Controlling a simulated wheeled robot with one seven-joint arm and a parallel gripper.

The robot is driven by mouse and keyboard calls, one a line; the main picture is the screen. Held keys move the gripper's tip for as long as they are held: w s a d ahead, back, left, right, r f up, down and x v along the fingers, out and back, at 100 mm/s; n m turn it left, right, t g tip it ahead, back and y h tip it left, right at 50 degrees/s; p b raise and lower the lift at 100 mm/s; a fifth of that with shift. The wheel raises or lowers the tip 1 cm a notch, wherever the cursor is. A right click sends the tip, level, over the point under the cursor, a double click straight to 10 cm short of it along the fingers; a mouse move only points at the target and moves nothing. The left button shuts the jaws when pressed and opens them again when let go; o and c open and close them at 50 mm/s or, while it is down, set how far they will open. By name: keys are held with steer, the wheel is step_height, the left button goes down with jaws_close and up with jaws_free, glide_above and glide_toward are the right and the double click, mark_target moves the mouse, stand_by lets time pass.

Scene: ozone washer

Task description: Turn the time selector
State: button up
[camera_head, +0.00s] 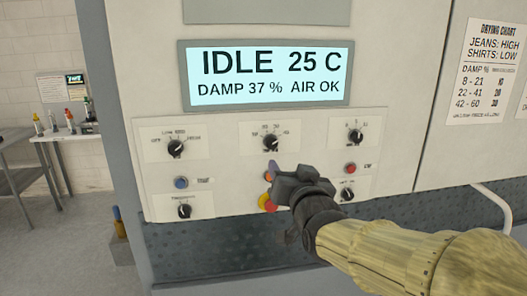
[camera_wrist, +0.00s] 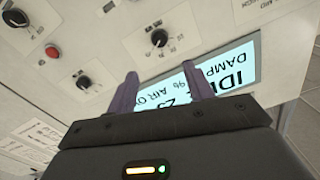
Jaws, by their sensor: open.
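The control panel (camera_head: 220,150) carries several black knobs with white pointers. The middle upper knob (camera_head: 270,143) has small number marks around it that look like minutes, so it appears to be the time selector; its label is too small to read surely. It also shows in the wrist view (camera_wrist: 158,37), ahead of the fingers. My gripper (camera_head: 271,172) is just below this knob in the head view. In the wrist view my gripper (camera_wrist: 160,75) has its two purple fingers apart, with nothing between them. I see no contact with the knob.
Other knobs sit at upper left (camera_head: 176,148), upper right (camera_head: 356,136), lower left (camera_head: 184,211) and lower right (camera_head: 347,195). A blue button (camera_head: 181,183) and red button (camera_head: 350,168) are nearby. A red-and-yellow control (camera_head: 267,203) is partly hidden by my gripper. The display (camera_head: 265,76) reads IDLE.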

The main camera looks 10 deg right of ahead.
mark_target(272, 145)
steer(key=w+p, duration=0.6)
steer(key=w, duration=0.8)
steer(key=shift+w+a, duration=0.1)
steer(key=shift+w, duration=0.2)
steer(key=c, duration=1)
